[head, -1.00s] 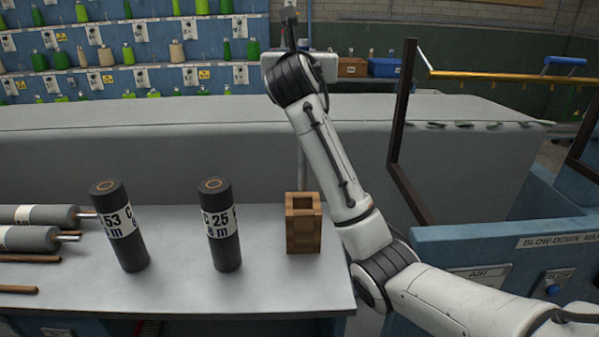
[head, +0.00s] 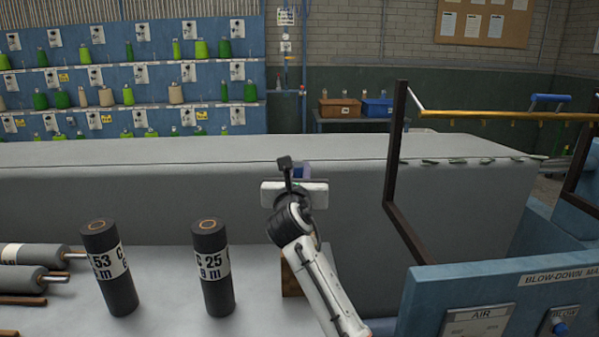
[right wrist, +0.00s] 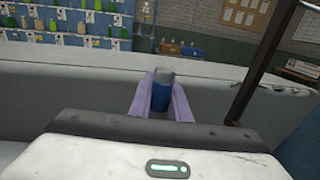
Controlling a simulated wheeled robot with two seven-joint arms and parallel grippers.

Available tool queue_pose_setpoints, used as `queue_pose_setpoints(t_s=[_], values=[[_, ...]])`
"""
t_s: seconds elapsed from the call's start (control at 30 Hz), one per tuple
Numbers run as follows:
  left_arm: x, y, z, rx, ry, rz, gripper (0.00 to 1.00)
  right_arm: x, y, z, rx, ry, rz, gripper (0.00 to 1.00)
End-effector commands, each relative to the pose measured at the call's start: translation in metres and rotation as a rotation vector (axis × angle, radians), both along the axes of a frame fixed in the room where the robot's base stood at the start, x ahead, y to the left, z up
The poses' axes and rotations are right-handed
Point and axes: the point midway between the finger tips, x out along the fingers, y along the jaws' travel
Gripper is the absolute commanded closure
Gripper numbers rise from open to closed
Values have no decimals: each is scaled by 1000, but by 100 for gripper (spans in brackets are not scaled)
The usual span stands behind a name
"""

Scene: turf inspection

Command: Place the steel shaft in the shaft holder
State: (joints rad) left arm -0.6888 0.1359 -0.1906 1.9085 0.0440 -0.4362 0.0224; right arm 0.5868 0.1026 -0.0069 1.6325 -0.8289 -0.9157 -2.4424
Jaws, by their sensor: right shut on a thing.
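My right gripper (head: 297,172) is seen from behind in the head view, above and beyond the wooden block with a square opening on top, the likely shaft holder (head: 290,280). My arm hides most of the holder, including its opening. In the right wrist view, the two pale purple fingers of my right gripper (right wrist: 161,100) are shut on an upright cylinder, blue with a grey top, which I take for the steel shaft (right wrist: 163,78). Its lower part is hidden in both views. My left gripper is not in view.
Two upright dark rolls (head: 212,268) (head: 109,268) stand left of the holder on the grey table (head: 165,290). More rolls lie at the far left (head: 25,280). A dark frame (head: 393,160) and blue console (head: 480,290) stand right.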

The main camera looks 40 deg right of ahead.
Motion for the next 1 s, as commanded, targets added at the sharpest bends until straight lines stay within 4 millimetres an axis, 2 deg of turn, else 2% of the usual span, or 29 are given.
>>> queue_pose_setpoints(t_s=[0.3, 0.33, 0.43, 0.77, 0.87, 1.0], values=[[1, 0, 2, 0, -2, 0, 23, 0, 0, 1, -4, -5, 0, 100], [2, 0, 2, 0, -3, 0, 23, 0, 0, -1, -3, -2, 0, 80], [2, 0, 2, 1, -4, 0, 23, 0, 0, -1, -2, -2, 0, 65], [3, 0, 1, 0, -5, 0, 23, 0, 0, 1, 0, -4, 0, 65], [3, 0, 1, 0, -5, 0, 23, -7, 6, 2, -2, -4, 2, 65], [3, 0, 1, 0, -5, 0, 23, -27, 22, 1, -2, -4, 2, 65]])
